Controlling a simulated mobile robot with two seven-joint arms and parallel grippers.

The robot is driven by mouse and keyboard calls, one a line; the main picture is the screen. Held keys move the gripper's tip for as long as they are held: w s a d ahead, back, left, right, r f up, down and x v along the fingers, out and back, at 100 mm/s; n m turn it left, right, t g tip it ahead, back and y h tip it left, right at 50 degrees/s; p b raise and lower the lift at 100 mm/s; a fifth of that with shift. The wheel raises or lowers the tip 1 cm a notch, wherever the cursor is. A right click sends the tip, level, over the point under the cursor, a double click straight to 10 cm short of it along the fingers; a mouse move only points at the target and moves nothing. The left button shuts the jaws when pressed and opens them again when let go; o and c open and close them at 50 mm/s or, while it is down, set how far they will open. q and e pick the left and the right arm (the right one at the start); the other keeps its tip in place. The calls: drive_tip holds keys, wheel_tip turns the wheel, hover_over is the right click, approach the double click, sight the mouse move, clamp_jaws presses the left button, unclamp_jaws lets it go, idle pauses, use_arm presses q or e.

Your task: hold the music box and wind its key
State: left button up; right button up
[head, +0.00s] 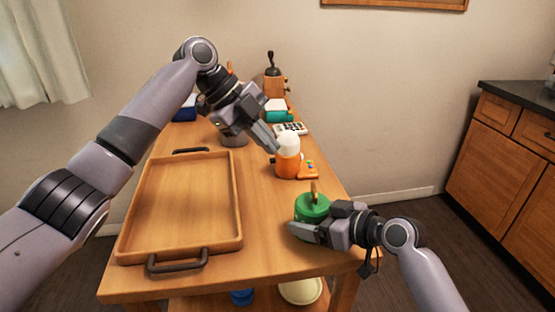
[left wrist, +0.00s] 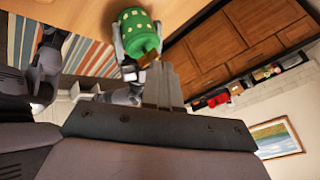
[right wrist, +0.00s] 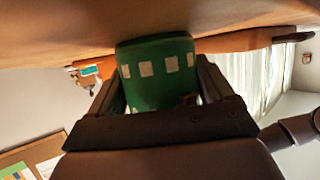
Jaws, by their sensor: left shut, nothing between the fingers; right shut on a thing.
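The music box (head: 311,209) is a green cylinder near the right front of the wooden table, with a tan key (head: 313,188) standing on its top. White squares show on its side in the right wrist view (right wrist: 152,88). My right gripper (head: 307,234) is shut on the music box, one finger on each side. My left gripper (head: 273,143) is shut and empty, in the air above and behind the music box, close to a white-topped orange object. In the left wrist view the music box (left wrist: 138,34) and key (left wrist: 149,58) appear beyond the left fingertips, apart from them.
A wooden tray (head: 127,243) with dark handles takes up the table's left side. The orange object with a white round top (head: 287,158) stands behind the music box. A calculator-like item (head: 291,128) and a wooden grinder (head: 275,79) are farther back.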

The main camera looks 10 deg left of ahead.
use_arm(q)
drive_tip(key=o, duration=1)
drive_tip(key=shift+a+r, duration=0.1)
drive_tip(key=shift+r, duration=0.3)
drive_tip(key=shift+o, duration=0.5)
drive_tip(key=shift+d+r+n, duration=0.15)
drive_tip(key=shift+d+n, duration=0.05)
drive_tip(key=shift+n, duration=0.2)
drive_tip(key=n+y, duration=0.3)
drive_tip(key=n, duration=0.6)
approach(313, 188)
drive_tip(key=x, duration=0.9)
drive_tip(key=c, duration=0.8)
